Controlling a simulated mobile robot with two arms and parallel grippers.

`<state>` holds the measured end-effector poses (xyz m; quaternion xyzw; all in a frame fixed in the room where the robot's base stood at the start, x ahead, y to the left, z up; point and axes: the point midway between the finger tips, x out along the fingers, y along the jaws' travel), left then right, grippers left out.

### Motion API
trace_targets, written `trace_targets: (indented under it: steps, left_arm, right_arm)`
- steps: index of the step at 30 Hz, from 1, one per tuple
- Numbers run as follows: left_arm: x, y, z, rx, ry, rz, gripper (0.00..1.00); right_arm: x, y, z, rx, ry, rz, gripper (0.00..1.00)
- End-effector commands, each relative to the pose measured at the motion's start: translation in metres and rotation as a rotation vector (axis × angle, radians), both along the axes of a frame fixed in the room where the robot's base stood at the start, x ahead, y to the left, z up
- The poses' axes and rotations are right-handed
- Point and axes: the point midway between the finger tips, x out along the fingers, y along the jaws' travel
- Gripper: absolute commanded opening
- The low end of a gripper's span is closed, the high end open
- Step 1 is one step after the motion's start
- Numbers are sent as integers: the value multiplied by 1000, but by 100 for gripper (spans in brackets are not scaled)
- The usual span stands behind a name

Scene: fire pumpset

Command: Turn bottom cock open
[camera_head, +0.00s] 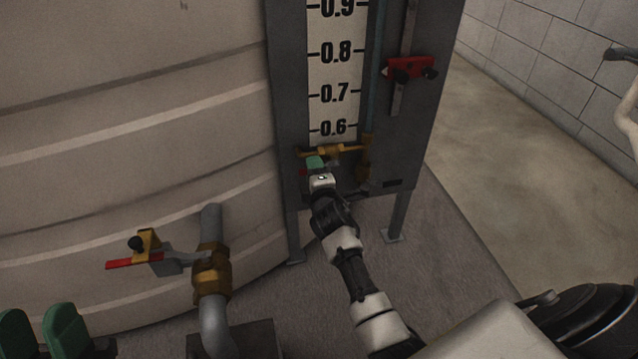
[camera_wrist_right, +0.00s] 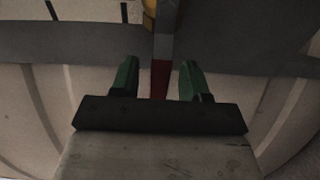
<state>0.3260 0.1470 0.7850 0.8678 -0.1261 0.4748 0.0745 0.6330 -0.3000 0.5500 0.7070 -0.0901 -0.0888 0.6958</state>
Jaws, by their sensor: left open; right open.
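The bottom cock is a brass fitting (camera_head: 340,150) at the foot of the level gauge, just under the 0.6 mark. Its lever, grey with a red end (camera_wrist_right: 160,75), runs between the fingers of my right gripper (camera_wrist_right: 159,80) in the right wrist view. Those green fingers are open, with a gap on each side of the lever. In the head view my right gripper (camera_head: 315,164) is at the cock and hides most of the lever. My left gripper (camera_head: 39,330) is open and empty at the lower left corner, away from the cock.
A large ribbed beige tank (camera_head: 130,90) fills the left. A brass pipe valve with a red-ended lever (camera_head: 134,264) stands in front of it. The grey gauge frame (camera_head: 430,90) carries a red clamp (camera_head: 410,68). Open floor (camera_head: 530,170) lies to the right, before a block wall.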

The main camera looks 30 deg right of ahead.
Motion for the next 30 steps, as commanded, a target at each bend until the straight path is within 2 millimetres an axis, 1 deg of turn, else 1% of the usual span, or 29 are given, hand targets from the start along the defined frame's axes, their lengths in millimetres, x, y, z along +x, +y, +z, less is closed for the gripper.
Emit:
trace_targets:
  steps: [5,9,15,18,22,30]
  left_arm:
    - [18,-2,-9,51,167,10,43]
    - [33,-3,-22,98,324,18,43]
    - [46,-3,-42,149,503,28,43]
    - [49,-3,-48,163,555,30,43]
    - [51,-3,-53,173,588,33,43]
    - [51,-3,-54,174,593,33,43]
  right_arm:
    - [-24,6,2,3,2,0,46]
    - [-49,13,1,3,2,0,46]
    - [-81,21,1,4,3,-1,46]
    - [-92,24,0,2,1,0,46]
    - [-98,25,0,2,0,0,46]
    - [-99,26,0,2,0,0,46]
